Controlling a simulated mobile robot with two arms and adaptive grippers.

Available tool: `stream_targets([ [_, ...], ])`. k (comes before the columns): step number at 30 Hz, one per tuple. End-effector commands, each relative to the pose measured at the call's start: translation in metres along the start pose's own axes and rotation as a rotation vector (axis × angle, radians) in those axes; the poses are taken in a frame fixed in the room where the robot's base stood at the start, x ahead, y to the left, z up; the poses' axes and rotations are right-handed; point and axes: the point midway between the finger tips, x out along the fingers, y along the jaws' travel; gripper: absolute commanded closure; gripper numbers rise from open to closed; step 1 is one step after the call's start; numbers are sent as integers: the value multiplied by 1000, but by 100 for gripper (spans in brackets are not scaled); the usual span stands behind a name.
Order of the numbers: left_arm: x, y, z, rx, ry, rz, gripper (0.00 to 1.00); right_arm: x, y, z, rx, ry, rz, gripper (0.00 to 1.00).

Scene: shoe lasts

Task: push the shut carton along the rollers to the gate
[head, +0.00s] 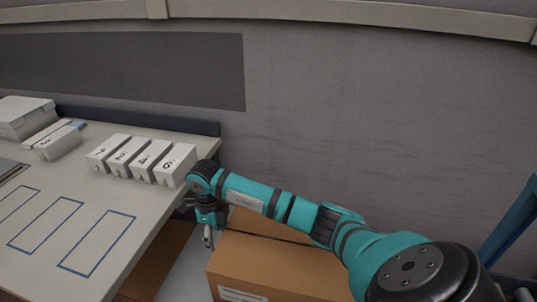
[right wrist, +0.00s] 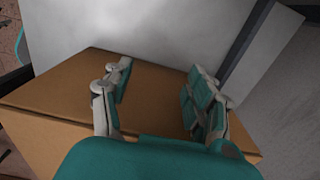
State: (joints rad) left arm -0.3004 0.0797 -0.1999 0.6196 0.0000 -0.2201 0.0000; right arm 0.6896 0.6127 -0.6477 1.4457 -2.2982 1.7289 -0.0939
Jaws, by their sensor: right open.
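The brown carton (head: 280,258) stands at the lower middle of the head view, with a white label low on its side. It also fills much of the right wrist view (right wrist: 55,90). My right gripper (head: 208,238) points down at the carton's left end. In the right wrist view its two fingers (right wrist: 158,88) are spread apart over the carton, with nothing between them. I cannot tell whether they touch it. My right arm hides part of the carton's top. The rollers and the gate cannot be made out. My left gripper is not in view.
A table (head: 150,215) with blue outlined rectangles is at left. Several numbered white blocks (head: 142,160) stand along its back, beside a white box (head: 25,117). A grey wall (head: 380,120) closes off the back. A pale surface (head: 186,272) lies left of the carton.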

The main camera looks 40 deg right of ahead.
Motion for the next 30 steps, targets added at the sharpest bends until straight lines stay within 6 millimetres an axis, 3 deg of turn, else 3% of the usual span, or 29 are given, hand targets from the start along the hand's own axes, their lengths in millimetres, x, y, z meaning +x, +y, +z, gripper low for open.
stream_targets([
  [30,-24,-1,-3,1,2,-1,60,0,0,-64,1,6,0,42],
])
